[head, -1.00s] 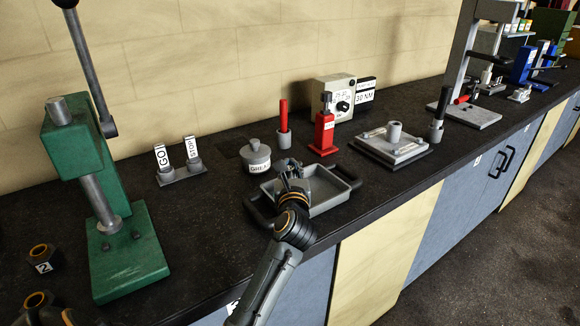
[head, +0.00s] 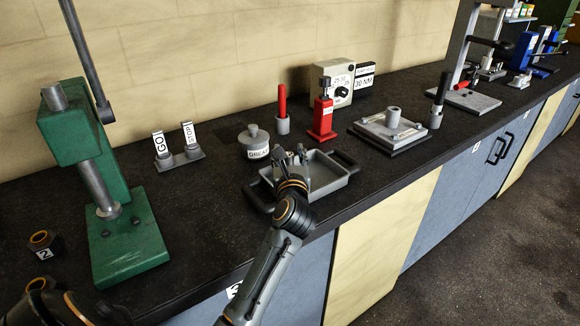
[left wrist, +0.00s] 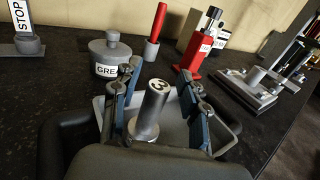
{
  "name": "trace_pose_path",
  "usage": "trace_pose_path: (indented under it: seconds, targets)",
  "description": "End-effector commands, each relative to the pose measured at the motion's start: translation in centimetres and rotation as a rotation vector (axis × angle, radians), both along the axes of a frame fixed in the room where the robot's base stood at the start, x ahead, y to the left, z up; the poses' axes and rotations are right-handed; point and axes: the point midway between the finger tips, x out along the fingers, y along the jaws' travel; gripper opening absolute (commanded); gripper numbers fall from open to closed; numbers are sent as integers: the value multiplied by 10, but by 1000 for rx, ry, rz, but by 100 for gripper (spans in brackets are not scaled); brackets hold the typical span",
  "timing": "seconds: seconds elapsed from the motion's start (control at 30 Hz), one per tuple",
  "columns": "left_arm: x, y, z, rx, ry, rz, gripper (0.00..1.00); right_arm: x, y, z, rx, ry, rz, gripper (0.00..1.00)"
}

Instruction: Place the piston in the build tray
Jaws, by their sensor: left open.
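The build tray (head: 338,184) is a shallow grey tray with black handles near the bench's front edge. My left gripper (head: 291,157) is over the tray's left part, with its fingers apart. In the left wrist view, a grey metal cylinder marked 3, which looks to be the piston (left wrist: 150,112), stands between the open fingers (left wrist: 155,84), with the tray (left wrist: 178,110) around and behind it. Its foot is partly hidden, so its contact with the tray floor is not clear. In the head view I cannot make out the piston behind the gripper. My right gripper is not in view.
A lidded grease pot (head: 254,142), a red-handled tool (head: 282,112) and a red stand (head: 322,120) are behind the tray. A grey plate fixture (head: 388,132) is to the right. A green press (head: 110,205) and GO/STOP stands (head: 178,160) are left.

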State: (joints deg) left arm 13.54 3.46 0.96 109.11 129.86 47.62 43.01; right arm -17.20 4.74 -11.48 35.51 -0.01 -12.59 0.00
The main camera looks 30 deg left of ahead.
Motion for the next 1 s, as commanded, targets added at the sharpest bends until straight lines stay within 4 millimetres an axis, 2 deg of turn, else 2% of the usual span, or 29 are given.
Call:
trace_pose_path:
  seconds: [0.3, 0.5, 0.7, 1.0]
  targets:
    - [-54, -40, -4, -4, 1, -2, 43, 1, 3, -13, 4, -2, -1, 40]
    - [-80, -60, -3, -3, 1, -2, 43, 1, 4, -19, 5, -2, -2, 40]
    - [-91, -66, -1, -2, 1, 0, 43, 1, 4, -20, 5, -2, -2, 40]
    - [-91, -67, 0, -2, 1, 0, 43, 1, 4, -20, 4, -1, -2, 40]
